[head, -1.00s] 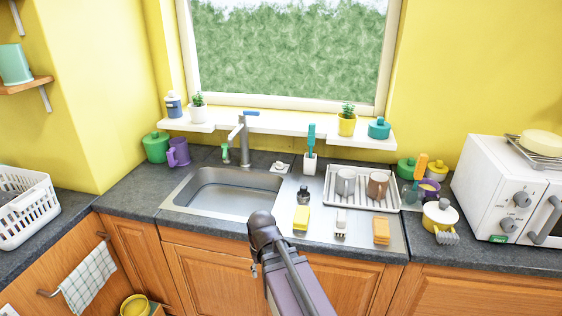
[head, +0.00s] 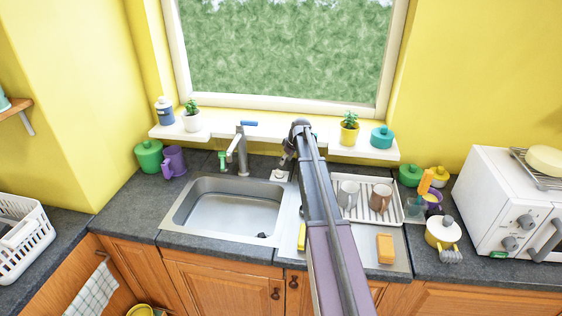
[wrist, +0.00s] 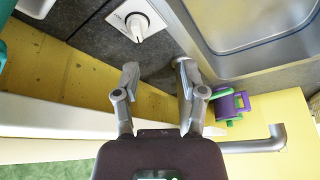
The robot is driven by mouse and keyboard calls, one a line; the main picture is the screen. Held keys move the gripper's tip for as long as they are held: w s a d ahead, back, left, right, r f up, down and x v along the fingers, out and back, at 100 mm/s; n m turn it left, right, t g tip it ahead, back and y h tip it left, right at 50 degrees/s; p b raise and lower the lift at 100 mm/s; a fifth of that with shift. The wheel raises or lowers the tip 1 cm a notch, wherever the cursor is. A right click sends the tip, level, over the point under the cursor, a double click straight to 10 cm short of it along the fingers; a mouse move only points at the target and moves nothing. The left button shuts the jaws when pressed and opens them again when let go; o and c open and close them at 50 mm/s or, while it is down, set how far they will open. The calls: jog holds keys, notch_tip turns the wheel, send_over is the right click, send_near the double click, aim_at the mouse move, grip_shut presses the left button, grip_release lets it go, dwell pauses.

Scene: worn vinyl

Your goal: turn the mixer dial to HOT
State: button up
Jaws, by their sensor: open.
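The mixer dial (wrist: 140,26) is a white knob on a pale square plate set in the dark counter, at the top of the wrist view. In the head view the dial (head: 280,175) is small, behind the sink's back right corner.
The sink (head: 228,212) and its tap (head: 238,155) are left of my arm. A white window shelf (head: 260,127) runs close behind my gripper. Right of my arm stands a dish rack (head: 382,207) with mugs. The purple mug (head: 173,162) stands left of the sink.

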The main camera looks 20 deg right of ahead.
aim_at(280, 171)
jog(key=w+d, duration=0.1)
jog(key=w+d+r, duration=0.1)
jog(key=w, duration=0.1)
jog(key=shift+d+r, duration=0.15)
jog(key=shift+d, duration=0.2)
jog(key=shift+f, duration=0.2)
jog(key=b+x, duration=1.2)
jog(key=x, duration=0.1)
jog(key=shift+w+f, duration=0.1)
jog(key=shift+w, duration=0.2)
dwell(0.5)
grip_shut()
